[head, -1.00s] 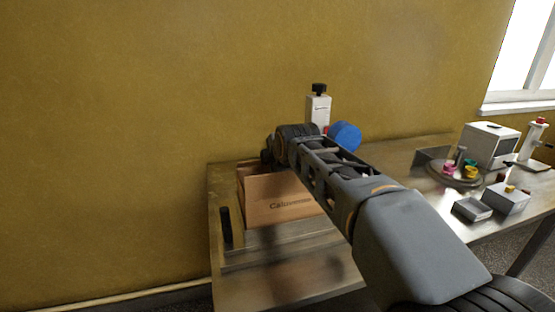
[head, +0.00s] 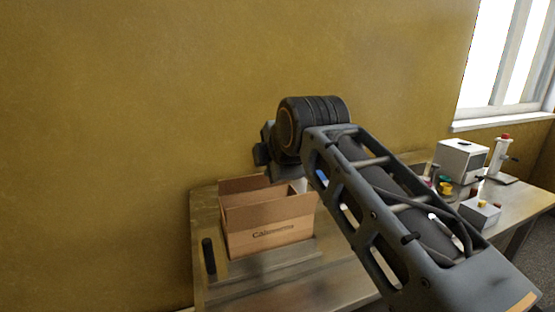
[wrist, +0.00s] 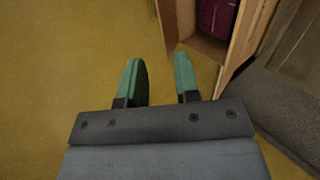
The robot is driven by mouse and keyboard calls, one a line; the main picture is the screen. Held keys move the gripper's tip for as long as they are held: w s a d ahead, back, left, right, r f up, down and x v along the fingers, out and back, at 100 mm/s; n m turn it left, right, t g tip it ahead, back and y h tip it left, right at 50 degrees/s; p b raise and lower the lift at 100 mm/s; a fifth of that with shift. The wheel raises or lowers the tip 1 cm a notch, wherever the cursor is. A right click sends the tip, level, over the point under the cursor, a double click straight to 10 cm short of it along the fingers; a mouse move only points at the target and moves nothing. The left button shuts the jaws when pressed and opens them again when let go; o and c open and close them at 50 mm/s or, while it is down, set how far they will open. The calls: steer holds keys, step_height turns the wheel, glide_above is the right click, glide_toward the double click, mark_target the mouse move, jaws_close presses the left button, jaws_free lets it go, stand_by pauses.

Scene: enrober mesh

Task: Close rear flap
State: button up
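An open cardboard box (head: 268,240) with printing on its front stands on the bench by the wall. Its rear flap (head: 240,185) stands up at the back; my arm hides part of the box's right end. My gripper (head: 268,160) is above the box's back edge in the head view, mostly hidden by the wrist. In the wrist view my gripper (wrist: 159,82) shows two green fingers apart with nothing between them. The box (wrist: 243,40) is at the upper right there, with a dark red thing (wrist: 216,15) inside. The right fingertip is close to a cardboard edge; contact cannot be told.
The metal bench (head: 340,290) has bare room in front of the box. A yellow wall (head: 120,130) is close behind.

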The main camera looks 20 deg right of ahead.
steer(key=shift+f+v, duration=0.25)
steer(key=shift+v, duration=0.95)
steer(key=shift+s, duration=0.2)
steer(key=shift+c, duration=0.4)
